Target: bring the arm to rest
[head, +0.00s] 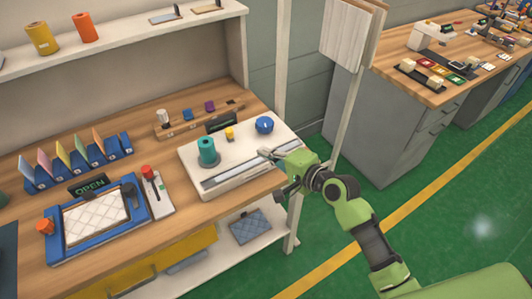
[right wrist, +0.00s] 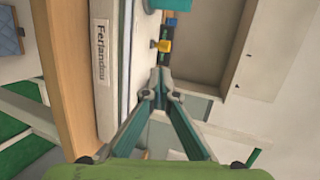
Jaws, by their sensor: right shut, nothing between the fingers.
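My right arm (head: 352,211) reaches in from the lower right of the head view. Its green gripper (head: 268,154) is over the right end of a white machine (head: 228,183) on the wooden workbench. The gripper is shut and empty. In the right wrist view the fingertips (right wrist: 160,78) meet, with the machine's labelled side (right wrist: 106,60) just to their left. I cannot tell whether the fingers touch the machine. My left gripper is not in view.
The machine carries a teal spool (head: 207,152) and a blue knob (head: 264,125). A blue tray (head: 56,252) with a quilted white pad (head: 96,215) lies on the bench's left. A post (head: 297,215) stands close to my gripper. Green floor (head: 415,160) is open to the right.

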